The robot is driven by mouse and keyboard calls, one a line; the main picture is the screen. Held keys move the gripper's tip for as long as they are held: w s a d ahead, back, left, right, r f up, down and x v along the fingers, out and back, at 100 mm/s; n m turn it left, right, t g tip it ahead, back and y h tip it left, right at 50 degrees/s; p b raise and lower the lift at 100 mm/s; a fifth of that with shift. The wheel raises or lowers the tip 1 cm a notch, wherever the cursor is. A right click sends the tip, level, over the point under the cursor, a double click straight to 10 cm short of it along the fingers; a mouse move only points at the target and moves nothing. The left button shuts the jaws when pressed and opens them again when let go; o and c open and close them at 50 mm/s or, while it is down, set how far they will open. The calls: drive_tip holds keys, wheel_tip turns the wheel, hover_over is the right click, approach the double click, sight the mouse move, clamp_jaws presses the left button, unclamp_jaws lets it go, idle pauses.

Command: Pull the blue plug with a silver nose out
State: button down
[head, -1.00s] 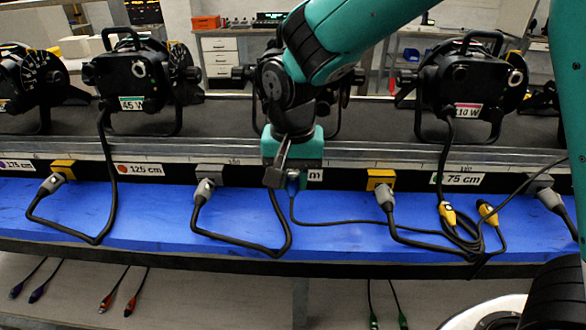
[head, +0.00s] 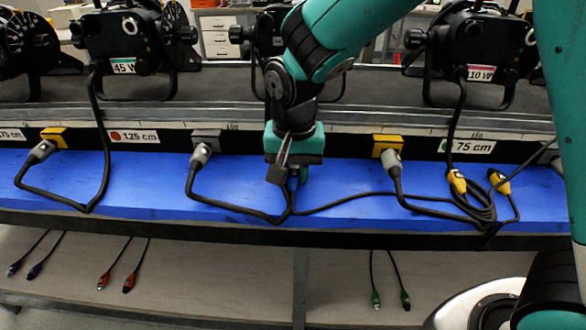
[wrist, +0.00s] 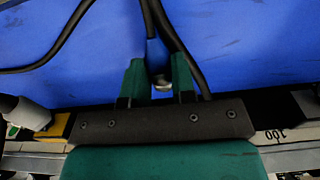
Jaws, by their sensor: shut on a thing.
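The blue plug (head: 293,183) hangs at my gripper (head: 288,168), above the blue shelf surface. In the wrist view, its blue body (wrist: 155,52) and silver nose (wrist: 160,82) show between the two teal fingers of my gripper (wrist: 159,80). My gripper is shut on the plug. The nose is bare and points back toward my palm, and a black cable (wrist: 148,16) runs from the blue end. The socket behind my gripper is hidden.
Grey plugs (head: 201,155) sit at grey and yellow sockets (head: 389,143) on either side. Two yellow plugs (head: 456,182) lie with coiled cable (head: 478,207) at the right. Par cans (head: 128,38) stand behind the rail. Black cables cross the blue shelf (head: 340,178).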

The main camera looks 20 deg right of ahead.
sight(294, 173)
drive_tip(key=c, duration=0.9)
unclamp_jaws()
drive_tip(key=shift+o, duration=0.2)
wheel_tip(294, 173, up, 16)
drive_tip(key=s+d+f+n+y, duration=0.1)
drive_tip(key=s+f+n+y, duration=0.1)
drive_tip(key=s+n, duration=0.3)
drive_tip(key=s+d+f+n+y, duration=0.2)
drive_tip(key=s+n, duration=0.3)
drive_tip(key=s, duration=0.8)
drive_tip(key=shift+d+f, duration=0.15)
drive_tip(key=shift+f, duration=0.2)
drive_tip(key=shift+s+f+n, duration=0.1)
drive_tip(key=shift+s+n, duration=0.25)
drive_tip(key=shift+n, duration=0.05)
drive_tip(key=shift+c, duration=0.2)
